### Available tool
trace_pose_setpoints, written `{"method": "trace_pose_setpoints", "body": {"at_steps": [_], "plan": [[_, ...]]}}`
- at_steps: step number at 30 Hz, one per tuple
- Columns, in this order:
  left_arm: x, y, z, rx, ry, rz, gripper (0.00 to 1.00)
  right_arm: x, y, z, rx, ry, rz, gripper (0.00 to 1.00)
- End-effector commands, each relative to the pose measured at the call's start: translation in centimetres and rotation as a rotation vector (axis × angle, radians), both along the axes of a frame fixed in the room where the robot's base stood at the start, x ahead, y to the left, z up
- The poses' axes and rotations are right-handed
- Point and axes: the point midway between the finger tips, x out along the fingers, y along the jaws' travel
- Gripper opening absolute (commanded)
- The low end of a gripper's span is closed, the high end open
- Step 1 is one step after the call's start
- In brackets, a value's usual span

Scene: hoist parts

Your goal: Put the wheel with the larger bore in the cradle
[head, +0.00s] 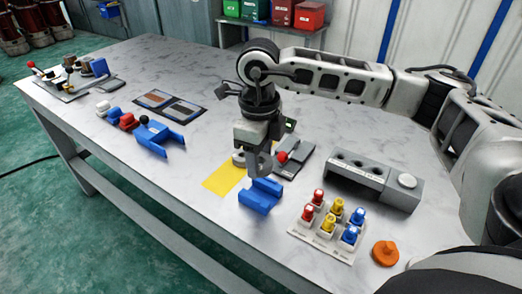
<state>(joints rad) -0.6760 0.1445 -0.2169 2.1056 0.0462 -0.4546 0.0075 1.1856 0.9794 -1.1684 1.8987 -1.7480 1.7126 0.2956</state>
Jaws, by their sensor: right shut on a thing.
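My right gripper (259,170) points down over the middle of the table and is shut on a grey piece, likely a wheel. The fingers hide most of it, and its bore cannot be seen. A pale round piece (238,159), perhaps another wheel, shows just left of the gripper by the yellow mat (222,181). A blue cradle-like block (260,197) with a V-shaped top stands just below and in front of the gripper in the picture, apart from the held piece as far as I can tell. My left gripper is not in view.
A grey block with holes (352,166), a white rack of coloured plugs (322,240) and an orange knob (385,253) stand at right. A grey fixture with a red ball (290,157) is close to the gripper. Another blue piece (161,138) lies left. The front-left table is clear.

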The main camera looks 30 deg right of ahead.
Motion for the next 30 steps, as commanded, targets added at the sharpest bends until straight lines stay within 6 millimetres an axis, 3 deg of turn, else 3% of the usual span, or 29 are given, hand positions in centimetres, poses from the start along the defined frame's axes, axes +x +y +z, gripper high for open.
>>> {"method": "trace_pose_setpoints", "body": {"at_steps": [6,14,30], "plan": [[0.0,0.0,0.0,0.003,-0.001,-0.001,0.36,0.2,-0.4,0.3,0.001,-0.003,-0.174,0.17],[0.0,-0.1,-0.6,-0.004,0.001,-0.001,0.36,0.2,-0.5,-0.8,0.002,-0.002,-0.187,0.17],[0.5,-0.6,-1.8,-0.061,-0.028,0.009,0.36,0.2,-0.5,-5.9,0.002,-0.002,-0.185,0.17]]}}
